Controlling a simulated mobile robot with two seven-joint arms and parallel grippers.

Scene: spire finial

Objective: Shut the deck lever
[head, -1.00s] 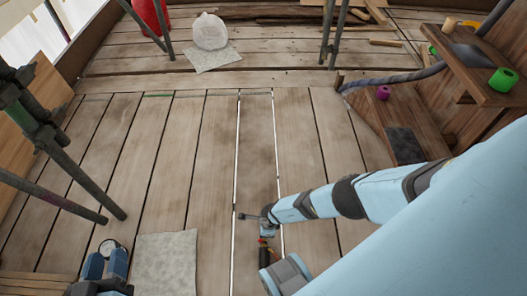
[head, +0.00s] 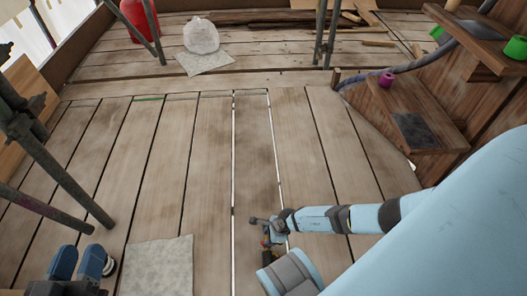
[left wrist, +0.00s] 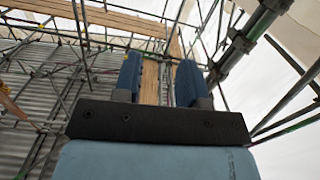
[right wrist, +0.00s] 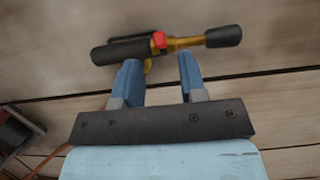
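A lever-like fitting (right wrist: 178,44) shows in the right wrist view. It has a thick black body, a small red part, a brass shaft and a black end. It lies across the view just beyond the fingertips of my right gripper (right wrist: 155,60). The fingers are apart, with nothing clearly clamped between them. In the head view the fitting's dark and orange parts (head: 267,242) show beside my right wrist, partly hidden by my arm. My left gripper (head: 77,262) is open and empty at the lower left; its spread blue fingers also show in the left wrist view (left wrist: 160,82).
A grey mat (head: 158,265) lies on the plank deck, right of my left gripper. Scaffold poles (head: 60,175) stand at left. A wooden step unit (head: 415,110) with a purple roll (head: 386,80) stands at right. The middle planks are clear.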

